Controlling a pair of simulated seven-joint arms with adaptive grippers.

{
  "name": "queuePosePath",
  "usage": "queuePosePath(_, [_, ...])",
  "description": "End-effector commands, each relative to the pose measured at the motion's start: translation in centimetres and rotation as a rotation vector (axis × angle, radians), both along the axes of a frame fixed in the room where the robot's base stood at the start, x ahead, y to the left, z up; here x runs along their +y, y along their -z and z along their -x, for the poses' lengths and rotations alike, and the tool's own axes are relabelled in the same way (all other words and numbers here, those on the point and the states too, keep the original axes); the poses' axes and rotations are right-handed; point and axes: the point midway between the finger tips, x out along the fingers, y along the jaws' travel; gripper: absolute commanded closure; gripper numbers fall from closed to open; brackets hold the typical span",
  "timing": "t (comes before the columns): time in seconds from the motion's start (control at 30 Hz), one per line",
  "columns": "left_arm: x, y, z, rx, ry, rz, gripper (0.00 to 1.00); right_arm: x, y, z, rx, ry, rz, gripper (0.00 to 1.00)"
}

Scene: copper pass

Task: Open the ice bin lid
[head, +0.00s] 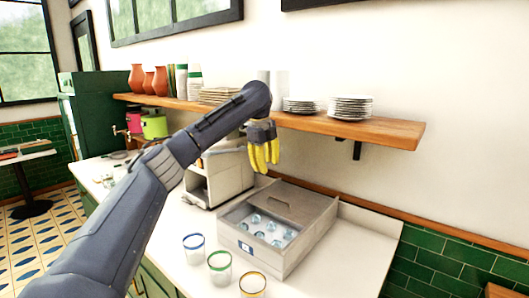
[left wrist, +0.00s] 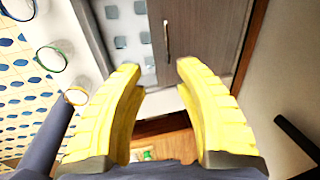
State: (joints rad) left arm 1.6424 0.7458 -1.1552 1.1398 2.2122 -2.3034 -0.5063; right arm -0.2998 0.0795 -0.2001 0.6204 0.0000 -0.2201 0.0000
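The ice bin (head: 296,250) is a grey box on the white counter, with clear ice cubes (head: 262,229) showing in its front part. Its grey lid (head: 293,203) covers only the back part, so the bin stands partly open. The left wrist view shows the lid (left wrist: 205,35) with its dark handle (left wrist: 166,38) and the ice (left wrist: 128,35) beside it. My left gripper (head: 264,165) has yellow fingers and is above the back of the bin, apart from it. In the left wrist view the fingers (left wrist: 158,75) are spread with nothing between them. My right gripper is out of view.
Glasses with blue (head: 193,248), green (head: 220,267) and orange (head: 252,285) rims stand in front of the bin. A pale machine (head: 222,175) stands behind it on the left. A wooden shelf (head: 385,131) with plates (head: 350,107) hangs above. The counter right of the bin is clear.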

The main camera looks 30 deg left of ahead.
Motion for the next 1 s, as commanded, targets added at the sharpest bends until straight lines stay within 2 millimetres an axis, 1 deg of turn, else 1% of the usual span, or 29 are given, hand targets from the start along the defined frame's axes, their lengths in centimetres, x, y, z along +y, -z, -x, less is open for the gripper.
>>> queuePosePath(0.7, [0.1, -4.1, 0.8, -0.001, 0.0, -0.001, 0.68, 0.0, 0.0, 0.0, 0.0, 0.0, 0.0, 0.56])
queuePosePath(1.0, [0.1, -4.8, 0.9, 0.0, 0.0, 0.0, 0.68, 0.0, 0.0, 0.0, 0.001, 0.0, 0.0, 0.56])
